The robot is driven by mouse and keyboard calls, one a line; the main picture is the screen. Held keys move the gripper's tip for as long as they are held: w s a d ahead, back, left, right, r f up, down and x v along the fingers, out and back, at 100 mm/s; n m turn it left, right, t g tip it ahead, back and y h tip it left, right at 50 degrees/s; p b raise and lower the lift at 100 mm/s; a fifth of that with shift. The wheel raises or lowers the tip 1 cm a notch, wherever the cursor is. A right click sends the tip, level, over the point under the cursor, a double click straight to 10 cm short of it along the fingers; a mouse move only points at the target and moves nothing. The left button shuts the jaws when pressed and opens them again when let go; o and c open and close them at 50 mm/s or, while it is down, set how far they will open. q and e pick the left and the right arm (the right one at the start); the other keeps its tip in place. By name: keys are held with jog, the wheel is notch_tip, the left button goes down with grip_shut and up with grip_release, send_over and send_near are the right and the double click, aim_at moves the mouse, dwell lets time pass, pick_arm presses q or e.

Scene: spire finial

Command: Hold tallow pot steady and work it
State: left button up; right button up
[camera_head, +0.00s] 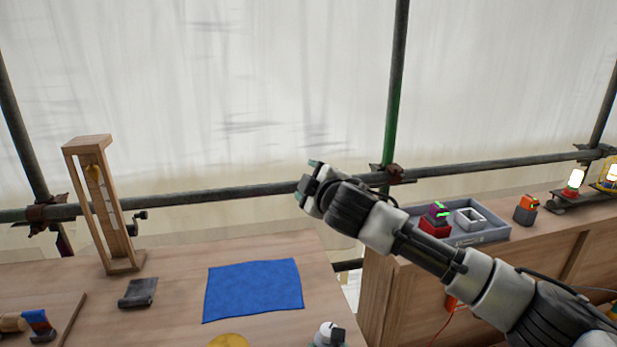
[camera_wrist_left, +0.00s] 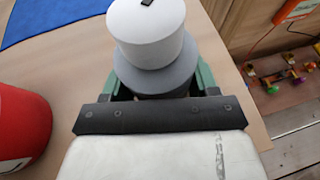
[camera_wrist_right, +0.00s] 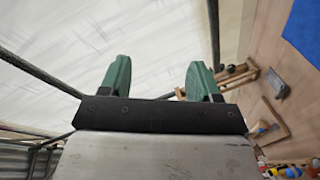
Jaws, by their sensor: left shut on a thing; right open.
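A round pot, likely the tallow pot (camera_wrist_left: 152,35), has a white upper part, a wider grey part below and a small black piece on top. My left gripper (camera_wrist_left: 155,82) is shut on its grey part, with a green finger at each side. Its underside is hidden. A white and dark thing at the bottom edge of the head view (camera_head: 329,335) may be the same pot, but it is cut off. My right gripper (camera_head: 308,182) is raised in front of the pale sheeting. It is open and empty in the right wrist view (camera_wrist_right: 158,80).
A blue cloth (camera_head: 253,288) lies on the wooden bench. A red container (camera_wrist_left: 22,128) stands left of the pot. A wooden frame with a crank (camera_head: 108,215) stands at the back left. A grey tray (camera_head: 483,238) sits on the right bench. Scaffold poles cross behind.

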jog(key=shift+a+r+n+y, duration=0.3)
jog(key=shift+r+n+y, duration=0.3)
jog(key=shift+n, duration=0.3)
jog(key=m+g+h, duration=0.9)
jog(key=m+g, duration=0.6)
jog(key=m, duration=0.6)
send_over(329, 330)
notch_tip(329, 330, down, 14)
notch_tip(329, 330, down, 12)
jog(key=shift+r, duration=0.25)
